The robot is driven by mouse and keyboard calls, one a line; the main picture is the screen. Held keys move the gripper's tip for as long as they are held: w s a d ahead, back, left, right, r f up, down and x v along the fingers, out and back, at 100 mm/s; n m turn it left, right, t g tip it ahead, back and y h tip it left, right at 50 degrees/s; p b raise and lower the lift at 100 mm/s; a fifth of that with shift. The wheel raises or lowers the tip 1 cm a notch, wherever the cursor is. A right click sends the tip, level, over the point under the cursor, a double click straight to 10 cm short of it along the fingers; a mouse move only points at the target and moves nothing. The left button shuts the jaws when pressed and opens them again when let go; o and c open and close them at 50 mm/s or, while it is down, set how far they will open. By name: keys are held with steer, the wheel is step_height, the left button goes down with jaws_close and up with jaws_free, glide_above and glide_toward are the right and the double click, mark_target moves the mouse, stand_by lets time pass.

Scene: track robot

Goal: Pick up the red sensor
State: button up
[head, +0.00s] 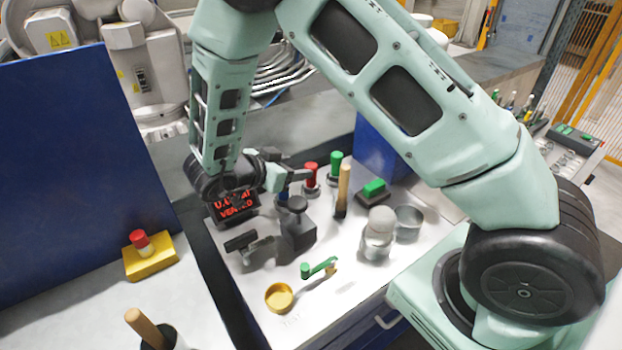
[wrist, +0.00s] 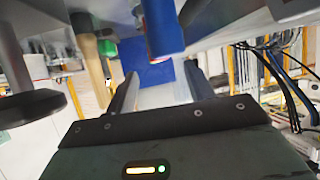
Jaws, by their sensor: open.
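The red sensor (head: 311,173) stands upright on the white work surface in the head view, with a red top on a greyish base. I cannot clearly make out the red sensor in the wrist view.
A green-topped sensor (head: 336,163) and a wooden handle (head: 343,188) stand close right of the red sensor. A blue panel (head: 70,180) rises at left.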

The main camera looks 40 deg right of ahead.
mark_target(309, 166)
steer(key=p+x, duration=0.1)
steer(key=x, duration=0.4)
steer(key=shift+d+p, duration=0.1)
steer(key=shift+p, duration=0.25)
steer(key=shift+c, duration=0.3)
jaws_close()
